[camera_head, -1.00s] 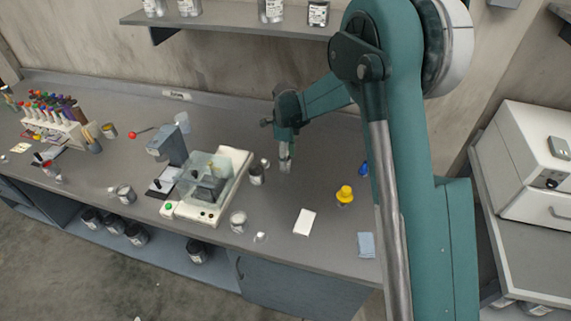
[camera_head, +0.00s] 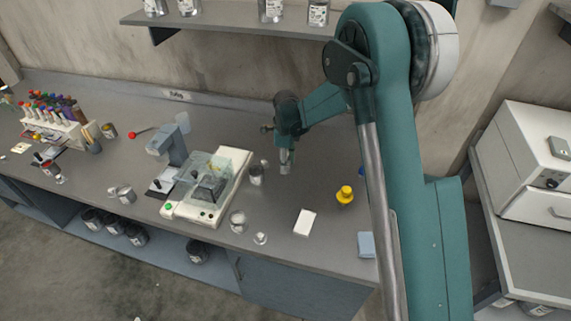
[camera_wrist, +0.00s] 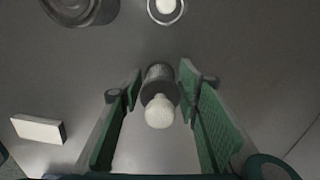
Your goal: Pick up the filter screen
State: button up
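My gripper (camera_head: 285,166) hangs low over the bench, right of the milling machine. In the wrist view its green-padded fingers (camera_wrist: 160,78) are apart, one on each side of a small object. This object, which I take for the filter screen (camera_wrist: 161,74), has a dark grey, mesh-like cylindrical body and a pale rounded end facing the camera. A gap shows on each side of it, so the fingers do not appear to touch it. In the head view I cannot separate it clearly from the fingertips.
The milling machine (camera_head: 220,172) and a metal cup (camera_head: 256,176) stand left of my gripper. Bare bench lies between the gripper and the white block.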

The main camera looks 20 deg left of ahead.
jog(key=c, duration=0.6)
jog(key=shift+r, duration=0.15)
jog(key=shift+r, duration=4.9)
